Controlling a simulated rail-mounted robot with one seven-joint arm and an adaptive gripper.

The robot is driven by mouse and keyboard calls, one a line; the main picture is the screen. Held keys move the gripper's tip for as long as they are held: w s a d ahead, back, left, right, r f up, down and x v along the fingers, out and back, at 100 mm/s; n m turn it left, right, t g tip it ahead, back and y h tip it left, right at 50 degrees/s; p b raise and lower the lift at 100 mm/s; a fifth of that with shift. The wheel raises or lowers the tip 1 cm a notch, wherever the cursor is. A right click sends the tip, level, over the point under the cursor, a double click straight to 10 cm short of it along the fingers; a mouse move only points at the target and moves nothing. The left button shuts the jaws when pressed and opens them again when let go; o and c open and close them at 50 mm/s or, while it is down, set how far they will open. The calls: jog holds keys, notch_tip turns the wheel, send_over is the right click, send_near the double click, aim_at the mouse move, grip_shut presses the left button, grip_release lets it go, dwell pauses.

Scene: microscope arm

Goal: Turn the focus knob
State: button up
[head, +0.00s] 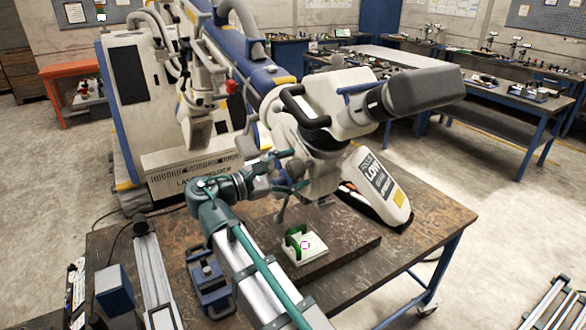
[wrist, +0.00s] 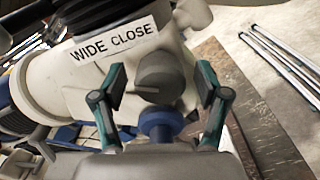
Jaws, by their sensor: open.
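In the wrist view a grey round knob (wrist: 156,72) with a raised ridge sits on the white microscope housing (wrist: 62,92), just below a label (wrist: 114,40) reading "WIDE CLOSE". My gripper (wrist: 161,84) is open, with one dark-padded teal finger on each side of this knob. Gaps show between the fingers and the knob. A blue round part (wrist: 162,122) lies below the knob, between the fingers. In the head view my gripper (head: 268,173) is beside the microscope head (head: 318,165). The knob cannot be made out clearly there.
The microscope arm's grey eyepiece (head: 425,90) reaches right over the worktable (head: 430,222). A white pad with a green clip (head: 305,246) lies on the dark board below. A blue-based device (head: 207,282) stands left of my arm. Handles (head: 305,108) stick out near the head.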

jog(key=shift+c, duration=0.2)
jog(key=c, duration=1.1)
jog(key=shift+m, duration=0.3)
jog(key=m+b, duration=0.3)
jog(key=shift+f, duration=0.2)
jog(key=shift+r+m+b, duration=0.1)
jog(key=shift+m+b, duration=1.05)
jog(key=shift+m, duration=0.45)
jog(key=o, duration=1.1)
jog(key=shift+r, duration=0.1)
